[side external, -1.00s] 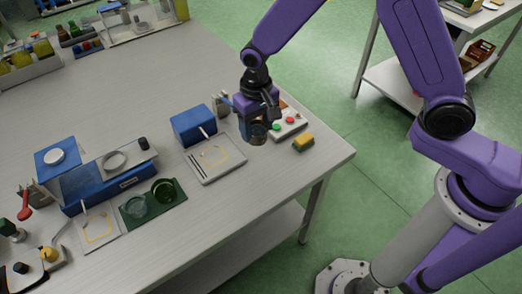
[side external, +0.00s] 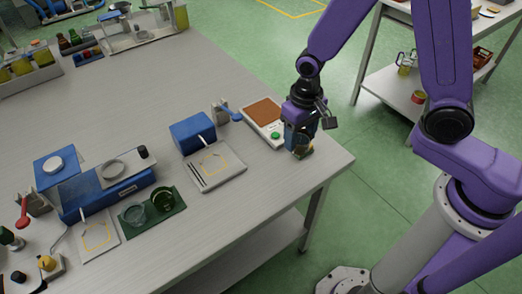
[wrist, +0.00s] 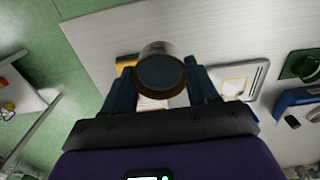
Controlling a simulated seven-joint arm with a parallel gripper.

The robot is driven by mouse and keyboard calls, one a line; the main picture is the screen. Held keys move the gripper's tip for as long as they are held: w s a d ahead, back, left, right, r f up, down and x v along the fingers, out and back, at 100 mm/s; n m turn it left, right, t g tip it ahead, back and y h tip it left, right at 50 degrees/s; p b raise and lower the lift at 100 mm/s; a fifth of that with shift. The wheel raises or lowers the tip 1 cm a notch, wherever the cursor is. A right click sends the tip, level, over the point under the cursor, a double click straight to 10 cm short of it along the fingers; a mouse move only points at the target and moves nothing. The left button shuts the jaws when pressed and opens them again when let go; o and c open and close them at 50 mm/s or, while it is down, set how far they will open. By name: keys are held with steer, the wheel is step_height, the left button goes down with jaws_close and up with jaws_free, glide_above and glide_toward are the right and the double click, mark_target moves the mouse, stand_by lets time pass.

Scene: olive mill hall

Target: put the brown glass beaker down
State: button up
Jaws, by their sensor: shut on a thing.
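The brown glass beaker (side external: 301,153) is between the fingers of my gripper (side external: 299,144), near the right corner of the table in the side view. In the wrist view the beaker (wrist: 161,72) shows as a round dark cup with a brownish rim, and my gripper (wrist: 162,88) has one blue finger on each side of it. My gripper is shut on it. The side view does not clearly show whether its base touches the table or hangs just above it.
A white box with a red-brown top (side external: 264,111) and a green button stands just left of my gripper. A yellow sponge (wrist: 126,62) lies by the beaker. A tray (side external: 215,166), blue block (side external: 192,131) and green mat with glassware (side external: 168,212) stand further left.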

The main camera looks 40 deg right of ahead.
steer(key=w+a+f, duration=0.2)
steer(key=w+f, duration=0.1)
steer(key=w, duration=0.2)
glide_above(261, 159)
steer(key=f, duration=0.5)
steer(key=shift+s+d, duration=0.1)
steer(key=shift+s, duration=0.2)
steer(key=shift+w+f, duration=0.25)
steer(key=shift+f, duration=1.6)
steer(key=shift+f, duration=0.2)
steer(key=o, duration=0.8)
steer(key=shift+o, duration=0.2)
steer(key=shift+r, duration=0.1)
